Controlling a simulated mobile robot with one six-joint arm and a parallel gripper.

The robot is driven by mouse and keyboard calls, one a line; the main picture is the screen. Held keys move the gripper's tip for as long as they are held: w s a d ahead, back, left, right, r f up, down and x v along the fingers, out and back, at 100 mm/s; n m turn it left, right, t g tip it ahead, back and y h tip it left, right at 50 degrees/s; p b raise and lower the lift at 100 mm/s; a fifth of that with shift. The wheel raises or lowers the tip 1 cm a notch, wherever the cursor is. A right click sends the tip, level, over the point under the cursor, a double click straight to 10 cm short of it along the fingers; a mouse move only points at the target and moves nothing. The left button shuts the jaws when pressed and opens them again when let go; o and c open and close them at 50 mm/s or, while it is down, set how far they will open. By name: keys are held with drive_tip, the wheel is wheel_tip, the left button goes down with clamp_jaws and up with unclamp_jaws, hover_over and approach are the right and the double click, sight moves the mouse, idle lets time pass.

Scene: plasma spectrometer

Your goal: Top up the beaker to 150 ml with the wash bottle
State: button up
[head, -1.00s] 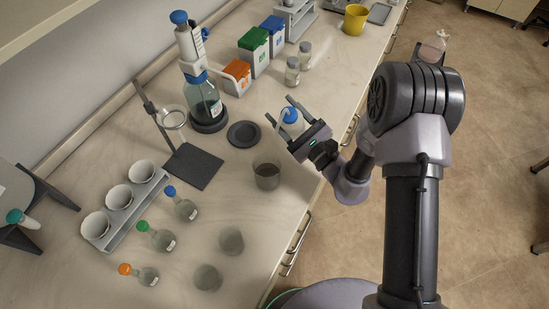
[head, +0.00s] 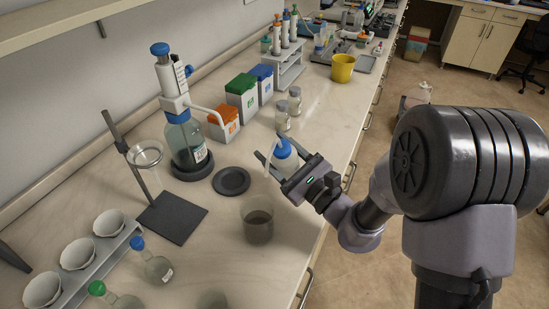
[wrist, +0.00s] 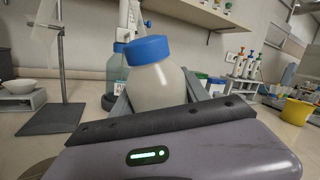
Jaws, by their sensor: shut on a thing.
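The wash bottle (head: 286,158) has a blue cap and a pale, whitish body. My gripper (head: 269,145) is shut on it, with one finger on each side. In the wrist view the bottle (wrist: 157,84) stands between the fingers, leaning a little. A thin pale spout shows beside its cap in the head view. The clear beaker (head: 257,222) stands on the bench, below and a little left of the gripper, with greyish contents. Its graduations and exact level cannot be read. The bottle is above and behind the beaker, apart from it.
A round dark pad (head: 231,181) lies left of the gripper. A dispenser bottle (head: 186,140) and a stand with a ring (head: 172,219) are further left. Colored-lid boxes (head: 241,96) and small jars (head: 282,116) stand behind. The bench's front edge runs close on the right.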

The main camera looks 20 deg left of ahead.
drive_tip(key=p, duration=0.1)
drive_tip(key=r+p, duration=0.1)
drive_tip(key=shift+w+r+m+p, duration=0.25)
drive_tip(key=shift+w+m+p, duration=0.05)
drive_tip(key=shift+m, duration=0.1)
drive_tip(key=w+r+m+h+p, duration=0.1)
drive_tip(key=m+p, duration=0.1)
drive_tip(key=p, duration=0.3)
drive_tip(key=w+r+m+h+p, duration=0.1)
drive_tip(key=m+p, duration=0.1)
drive_tip(key=p, duration=0.4)
drive_tip(key=shift+w+d, duration=0.1)
drive_tip(key=shift+w, duration=0.25)
drive_tip(key=shift+f, duration=0.15)
